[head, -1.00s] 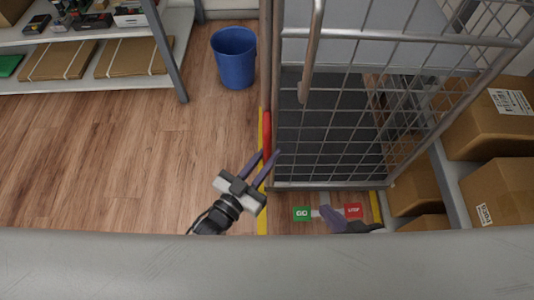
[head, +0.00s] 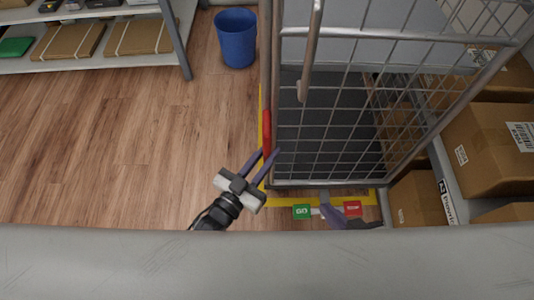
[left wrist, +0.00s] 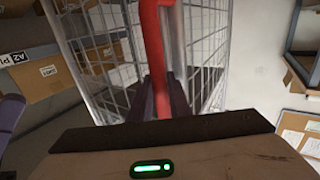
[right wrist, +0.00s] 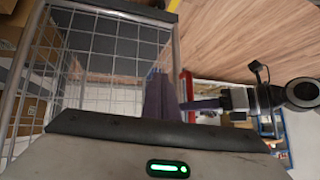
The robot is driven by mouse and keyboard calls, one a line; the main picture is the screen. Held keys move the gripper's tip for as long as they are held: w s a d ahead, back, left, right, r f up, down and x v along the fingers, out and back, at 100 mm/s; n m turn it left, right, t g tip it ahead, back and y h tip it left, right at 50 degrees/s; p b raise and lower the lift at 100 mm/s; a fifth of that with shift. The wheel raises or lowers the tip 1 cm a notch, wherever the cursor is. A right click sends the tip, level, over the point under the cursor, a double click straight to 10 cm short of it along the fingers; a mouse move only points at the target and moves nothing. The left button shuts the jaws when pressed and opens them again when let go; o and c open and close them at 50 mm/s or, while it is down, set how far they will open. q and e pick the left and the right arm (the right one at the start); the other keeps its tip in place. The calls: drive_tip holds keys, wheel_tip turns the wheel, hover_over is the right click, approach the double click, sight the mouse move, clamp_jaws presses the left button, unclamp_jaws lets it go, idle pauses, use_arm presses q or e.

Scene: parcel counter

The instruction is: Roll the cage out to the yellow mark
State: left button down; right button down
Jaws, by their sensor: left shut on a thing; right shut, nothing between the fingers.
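The cage (head: 330,160) is a tall wire-mesh roll cage with a dark base, upright in front of me. Its upright red handle (head: 267,133) is at the left front corner. My left gripper (head: 271,155) is shut on it; in the left wrist view the red bar (left wrist: 153,60) runs between the fingers. My right gripper (head: 327,206) is shut and empty, over the bar between the green GO pedal (head: 302,212) and red STOP pedal (head: 352,208). The yellow mark (head: 358,195) is floor tape showing along the cage's left side and near edge; the rest is hidden.
Shelves with boxes (head: 492,150) stand close along the cage's right side. A blue bin (head: 236,38) stands behind left, near a shelf (head: 100,62) of parcels. The wooden floor on the left is clear.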

use_arm(q)
drive_tip(key=shift+s+d+f, duration=0.1)
drive_tip(key=shift+s+f, duration=0.1)
drive_tip(key=shift+s, duration=0.05)
use_arm(e)
drive_tip(key=shift+w+r, duration=0.1)
drive_tip(key=shift+w, duration=0.05)
use_arm(q)
drive_tip(key=c, duration=1.6)
unclamp_jaws()
drive_tip(key=shift+r, duration=0.1)
drive_tip(key=shift+c, duration=0.2)
drive_tip(key=shift+r, duration=0.15)
use_arm(e)
drive_tip(key=shift+r, duration=0.1)
